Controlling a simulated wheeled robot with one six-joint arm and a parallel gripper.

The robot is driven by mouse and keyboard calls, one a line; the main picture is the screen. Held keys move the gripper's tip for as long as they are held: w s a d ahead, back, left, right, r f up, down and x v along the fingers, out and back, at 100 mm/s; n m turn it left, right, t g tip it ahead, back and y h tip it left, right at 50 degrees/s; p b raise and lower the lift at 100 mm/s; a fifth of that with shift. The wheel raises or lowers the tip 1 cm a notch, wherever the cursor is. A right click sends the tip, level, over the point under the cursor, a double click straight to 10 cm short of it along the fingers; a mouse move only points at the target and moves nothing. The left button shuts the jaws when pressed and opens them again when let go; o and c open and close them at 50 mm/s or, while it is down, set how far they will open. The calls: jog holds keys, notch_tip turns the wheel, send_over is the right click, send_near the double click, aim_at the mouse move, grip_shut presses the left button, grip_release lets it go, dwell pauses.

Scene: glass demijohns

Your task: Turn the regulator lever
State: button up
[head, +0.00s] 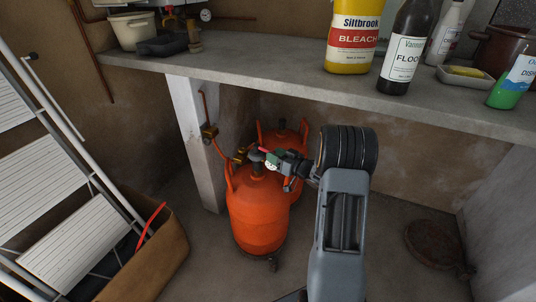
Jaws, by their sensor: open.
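An orange gas cylinder (258,220) stands upright on the floor under the counter. A grey regulator (256,156) sits on its valve, with a brass fitting (241,156) on its left. A small red piece, seemingly the regulator lever (263,149), shows at the regulator's right side. My gripper (271,160) reaches in from the right, and its open fingertips are at the regulator, close to the red piece. The fingers partly cover the regulator, so I cannot tell whether they touch the lever.
A second orange cylinder (291,146) stands behind. The counter (280,74) overhangs, holding bottles and a pot. A stepladder (70,190) and cardboard box (160,255) stand left. Floor at right is mostly clear.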

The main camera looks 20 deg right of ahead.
jog(key=shift+b+x, duration=0.3)
jog(key=shift+x, duration=1.6)
jog(key=shift+c, duration=0.4)
grip_shut()
